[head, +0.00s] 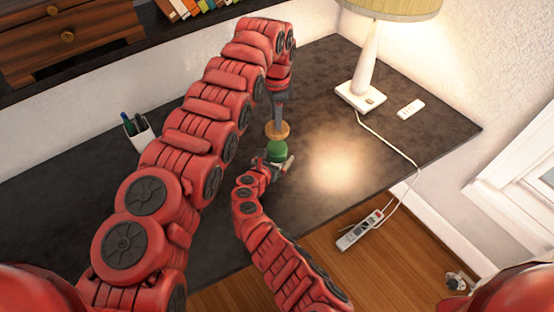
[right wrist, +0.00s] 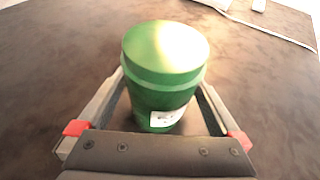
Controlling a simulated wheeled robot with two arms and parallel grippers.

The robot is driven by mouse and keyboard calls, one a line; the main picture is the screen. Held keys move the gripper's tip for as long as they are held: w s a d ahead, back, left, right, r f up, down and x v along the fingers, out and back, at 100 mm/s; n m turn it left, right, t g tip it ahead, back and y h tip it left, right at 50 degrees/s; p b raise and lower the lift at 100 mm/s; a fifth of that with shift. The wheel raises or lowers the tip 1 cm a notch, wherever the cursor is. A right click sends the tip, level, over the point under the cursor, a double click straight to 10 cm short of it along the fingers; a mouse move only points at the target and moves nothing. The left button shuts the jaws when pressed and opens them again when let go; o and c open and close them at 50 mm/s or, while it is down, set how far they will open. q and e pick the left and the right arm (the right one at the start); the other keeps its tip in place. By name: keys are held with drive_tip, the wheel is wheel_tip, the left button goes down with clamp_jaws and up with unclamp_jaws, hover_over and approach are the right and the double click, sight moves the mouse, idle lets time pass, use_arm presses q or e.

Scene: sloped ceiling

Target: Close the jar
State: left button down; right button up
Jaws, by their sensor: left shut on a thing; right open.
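A green jar (head: 277,152) stands upright on the dark desk. It also shows large in the right wrist view (right wrist: 165,85), with a round green top face and a small white label low on its side. My left gripper (head: 278,121) points down above the jar and is shut on a tan, disc-shaped lid (head: 277,131). In the head view the lid appears just over the jar; I cannot tell the gap. My right gripper (head: 275,164) is low at the jar, its open fingers on either side of it. The left gripper and lid are not in the right wrist view.
A lamp (head: 368,60) and a small white remote-like object (head: 411,109) are at the desk's back right. A pen cup (head: 138,133) stands at the left. A power strip (head: 359,230) is off the desk's right front edge.

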clamp_jaws()
use_arm(q)
hover_over(276, 146)
drive_tip(key=shift+d+f, duration=0.1)
drive_tip(key=shift+f, duration=2.4)
drive_tip(key=shift+f, duration=0.15)
drive_tip(key=shift+f, duration=0.75)
drive_tip(key=shift+f, duration=0.65)
drive_tip(key=c, duration=0.5)
unclamp_jaws()
wheel_tip(276, 146, up, 12)
